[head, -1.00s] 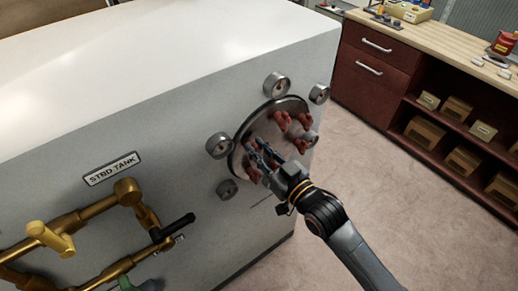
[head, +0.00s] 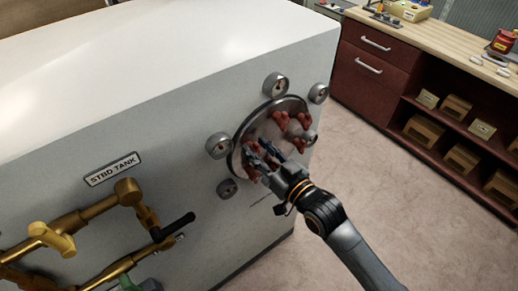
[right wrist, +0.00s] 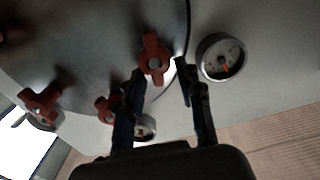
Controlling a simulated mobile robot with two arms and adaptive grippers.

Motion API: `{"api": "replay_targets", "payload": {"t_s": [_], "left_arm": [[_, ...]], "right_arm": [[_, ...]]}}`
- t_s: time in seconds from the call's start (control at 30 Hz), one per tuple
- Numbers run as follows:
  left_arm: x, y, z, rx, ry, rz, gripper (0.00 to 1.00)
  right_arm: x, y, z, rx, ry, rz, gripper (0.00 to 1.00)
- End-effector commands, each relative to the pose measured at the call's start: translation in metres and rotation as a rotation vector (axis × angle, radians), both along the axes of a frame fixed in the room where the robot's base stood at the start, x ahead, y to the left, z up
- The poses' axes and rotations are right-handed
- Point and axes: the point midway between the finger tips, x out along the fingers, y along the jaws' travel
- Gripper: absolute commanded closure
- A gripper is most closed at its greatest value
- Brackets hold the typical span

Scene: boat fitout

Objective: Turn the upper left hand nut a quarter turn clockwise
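A round metal hatch plate (head: 272,131) with several red wing nuts is on the side of the white tank. Two nuts show at its upper right, one (head: 281,119) and another (head: 304,120). A red nut (head: 250,150) at the left side of the plate is partly hidden by my right gripper (head: 263,153). In the right wrist view a red nut (right wrist: 154,58) lies just beyond and between the fingertips of my right gripper (right wrist: 160,77), nearer the left finger. The fingers are apart; contact is not clear. My left gripper is not in view.
Round gauges surround the plate, including one (head: 220,145) left of it and one (right wrist: 221,57) close to the right finger. Brass pipes (head: 100,208) with a yellow handle are at lower left. A cabinet (head: 372,75) stands at right, with open floor between.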

Motion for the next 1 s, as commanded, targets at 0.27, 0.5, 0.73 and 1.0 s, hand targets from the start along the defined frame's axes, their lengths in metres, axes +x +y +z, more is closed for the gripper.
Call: {"api": "replay_targets", "payload": {"t_s": [0.27, 0.5, 0.73, 1.0], "left_arm": [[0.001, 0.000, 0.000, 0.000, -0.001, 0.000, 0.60], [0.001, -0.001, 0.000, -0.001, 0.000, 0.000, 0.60], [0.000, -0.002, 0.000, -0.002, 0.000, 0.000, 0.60], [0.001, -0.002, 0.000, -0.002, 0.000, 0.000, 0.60]], "right_arm": [[-0.027, -0.020, -0.001, -0.003, 0.002, 0.000, 0.64], [-0.069, -0.050, -0.002, -0.004, 0.005, 0.000, 0.64], [-0.093, -0.067, -0.001, -0.002, 0.004, 0.000, 0.64], [-0.097, -0.071, 0.000, 0.000, 0.002, 0.000, 0.64]]}}
